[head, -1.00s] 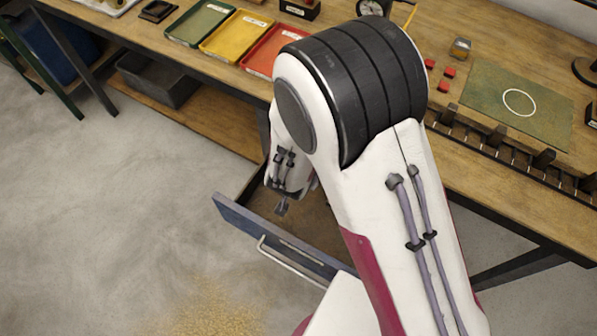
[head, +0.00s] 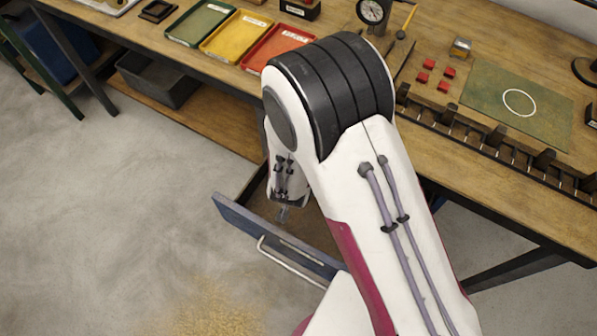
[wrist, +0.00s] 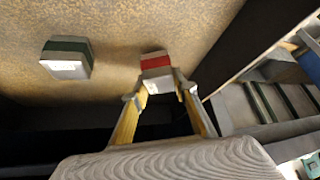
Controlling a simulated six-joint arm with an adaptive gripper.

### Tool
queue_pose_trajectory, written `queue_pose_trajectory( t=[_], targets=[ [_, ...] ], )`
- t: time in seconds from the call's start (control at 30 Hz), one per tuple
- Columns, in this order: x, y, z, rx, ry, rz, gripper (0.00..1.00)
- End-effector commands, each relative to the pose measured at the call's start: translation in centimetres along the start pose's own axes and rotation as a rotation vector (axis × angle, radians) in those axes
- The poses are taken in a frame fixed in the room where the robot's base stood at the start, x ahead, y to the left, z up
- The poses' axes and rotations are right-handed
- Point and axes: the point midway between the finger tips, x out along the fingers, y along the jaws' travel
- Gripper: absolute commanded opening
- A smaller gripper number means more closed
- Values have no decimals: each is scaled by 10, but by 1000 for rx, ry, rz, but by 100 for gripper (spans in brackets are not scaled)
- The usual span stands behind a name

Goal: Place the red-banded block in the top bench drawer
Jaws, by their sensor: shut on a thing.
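The red-banded block (wrist: 156,72) is grey with a red band and sits between the fingertips of my gripper (wrist: 158,92), which is shut on it. In the wrist view, a green-banded block (wrist: 67,58) lies to the left, apart from my gripper, on a tan speckled surface that looks like the drawer floor. In the head view, the open bench drawer (head: 268,232) has a blue-grey front and a metal handle. My gripper (head: 283,214) is small there, over or inside the drawer, and the held block cannot be made out. I cannot tell whether the block touches the surface below.
Green (head: 200,22), yellow (head: 236,36) and red (head: 278,46) trays stand on the bench (head: 130,25). Small red blocks (head: 428,64) and a green mat (head: 530,105) lie to the right. In the wrist view, a dark drawer wall (wrist: 245,45) runs close to the right of my gripper.

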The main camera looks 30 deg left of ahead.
Motion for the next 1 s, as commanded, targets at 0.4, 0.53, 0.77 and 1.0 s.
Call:
queue_pose_trajectory(
  t=[0.4, 0.53, 0.77, 1.0],
  targets=[
    [3, 0, 1, 0, 2, 0, 0],
    [5, 0, 2, 0, 2, 0, 0],
    [8, 0, 4, 0, 2, -1, 0],
    [10, 0, 5, 0, 2, -1, 0]
  ],
)
